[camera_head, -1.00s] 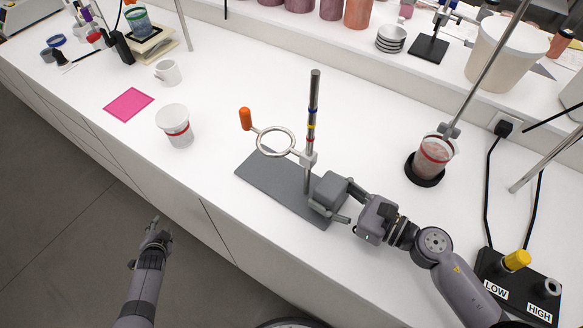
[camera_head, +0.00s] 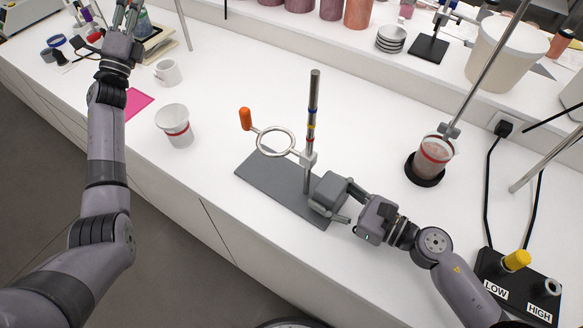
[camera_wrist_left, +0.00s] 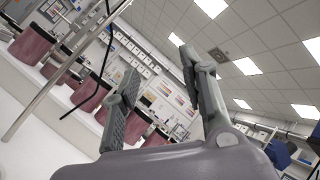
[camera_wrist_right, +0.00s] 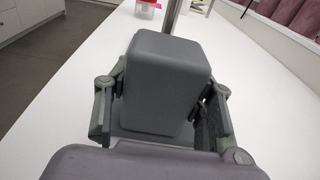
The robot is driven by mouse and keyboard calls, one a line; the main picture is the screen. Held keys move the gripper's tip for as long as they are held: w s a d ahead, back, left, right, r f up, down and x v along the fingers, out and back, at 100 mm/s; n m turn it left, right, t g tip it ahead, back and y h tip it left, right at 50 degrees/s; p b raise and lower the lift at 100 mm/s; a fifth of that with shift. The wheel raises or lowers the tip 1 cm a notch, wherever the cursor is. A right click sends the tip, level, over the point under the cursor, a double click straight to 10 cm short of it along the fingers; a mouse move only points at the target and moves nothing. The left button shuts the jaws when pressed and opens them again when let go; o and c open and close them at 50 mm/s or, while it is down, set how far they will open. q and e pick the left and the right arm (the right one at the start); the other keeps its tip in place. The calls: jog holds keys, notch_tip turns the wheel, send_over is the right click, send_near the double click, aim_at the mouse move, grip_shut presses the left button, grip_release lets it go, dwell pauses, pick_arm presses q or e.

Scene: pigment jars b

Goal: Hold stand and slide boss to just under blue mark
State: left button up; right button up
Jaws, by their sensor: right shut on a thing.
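The stand has a grey base plate (camera_head: 272,186) and an upright metal rod (camera_head: 314,88) with blue (camera_head: 312,110), yellow and red marks. The boss (camera_head: 308,160) sits on the rod below the red mark, well under the blue one. It carries a ring (camera_head: 275,141) with an orange-tipped handle (camera_head: 245,118). My right gripper (camera_head: 336,199) is shut on the grey block (camera_head: 328,188) at the right end of the base; the block also shows between its fingers in the right wrist view (camera_wrist_right: 165,80). My left gripper (camera_head: 128,10) is open and empty at the far left, away from the stand.
A jar of reddish liquid (camera_head: 432,158) and a LOW/HIGH box (camera_head: 515,285) are right. The bench between tub and stand is clear.

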pick_arm(q)
jog(key=s+d+r+m+g+h, duration=0.1)
jog(key=d+r+m+g+h, duration=0.2)
jog(key=d+r+m+h, duration=0.3)
jog(key=s+d+r+m+g+h, duration=0.1)
jog(key=d+r+m+g+h, duration=0.2)
jog(key=d+m+h, duration=0.35)
jog(key=s+d+r+m+g, duration=0.2)
jog(key=s+d+m+g, duration=0.5)
jog(key=d, duration=0.4)
jog(key=s+d+r+m+g, duration=0.1)
jog(key=s+d+m+g, duration=0.5)
jog(key=d+g, duration=0.4)
jog(key=s+d+f+m+g+y, duration=0.2)
jog(key=s+d+f+m+y, duration=0.15)
jog(key=y, duration=0.25)
jog(key=m+t+y, duration=0.2)
jog(key=y, duration=1.1)
send_over(245, 109)
notch_tip(245, 109, down, 11)
notch_tip(245, 109, down, 11)
jog(key=shift+f, duration=0.2)
